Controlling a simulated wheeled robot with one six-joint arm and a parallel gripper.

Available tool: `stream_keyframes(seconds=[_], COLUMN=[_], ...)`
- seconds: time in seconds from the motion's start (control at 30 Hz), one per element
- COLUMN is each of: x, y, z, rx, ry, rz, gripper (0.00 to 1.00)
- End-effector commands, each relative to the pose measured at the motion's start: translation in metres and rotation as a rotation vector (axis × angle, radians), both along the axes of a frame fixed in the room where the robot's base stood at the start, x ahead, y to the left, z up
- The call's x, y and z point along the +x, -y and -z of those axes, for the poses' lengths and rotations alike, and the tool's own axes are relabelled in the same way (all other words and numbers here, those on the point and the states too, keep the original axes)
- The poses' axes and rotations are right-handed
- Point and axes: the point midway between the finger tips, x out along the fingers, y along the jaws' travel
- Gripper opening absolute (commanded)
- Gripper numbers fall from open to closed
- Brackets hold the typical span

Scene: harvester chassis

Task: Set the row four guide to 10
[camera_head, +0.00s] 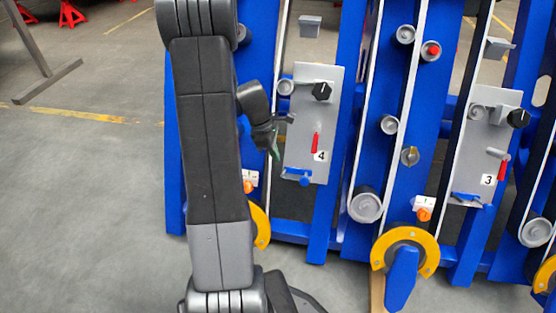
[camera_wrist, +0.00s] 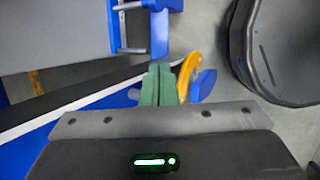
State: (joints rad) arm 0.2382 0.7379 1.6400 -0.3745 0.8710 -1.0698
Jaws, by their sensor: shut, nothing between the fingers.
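The row four plate (camera_head: 308,150) is a grey panel marked 4 on the blue chassis in the head view. It carries a black knob (camera_head: 321,91), a red pointer (camera_head: 315,142) and a blue handle (camera_head: 298,176) at its lower edge. Left of and below it, a white tag (camera_head: 250,177) with an orange knob (camera_head: 249,187) is partly hidden by my arm; I cannot read its setting. My gripper (camera_head: 275,152) is at the plate's left edge, with contact unclear. In the wrist view its green fingers (camera_wrist: 157,84) are together, with nothing between them.
The row three plate (camera_head: 485,145) stands to the right. Another white tag (camera_head: 424,203) with an orange knob is above a yellow ring (camera_head: 405,240). Blue beams and rollers (camera_head: 366,205) crowd the chassis. Bare floor (camera_head: 80,200) lies at left.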

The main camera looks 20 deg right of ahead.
Motion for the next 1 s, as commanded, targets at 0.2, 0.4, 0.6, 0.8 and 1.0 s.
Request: stream_keyframes(seconds=[0.2, 0.4, 0.6, 0.8, 1.0], x=[-0.008, -0.013, -0.026, -0.03, -0.03], y=[0.012, 0.022, 0.048, 0.055, 0.056], z=[0.05, 0.089, 0.089, 0.089, 0.089], rx=[0.002, 0.003, 0.002, 0.002, 0.002], ry=[-0.004, -0.001, 0.0, 0.0, 0.0], rz=[0.005, 0.005, 0.008, 0.004, 0.004], gripper=[0.0, 0.0, 0.0, 0.0, 0.0])
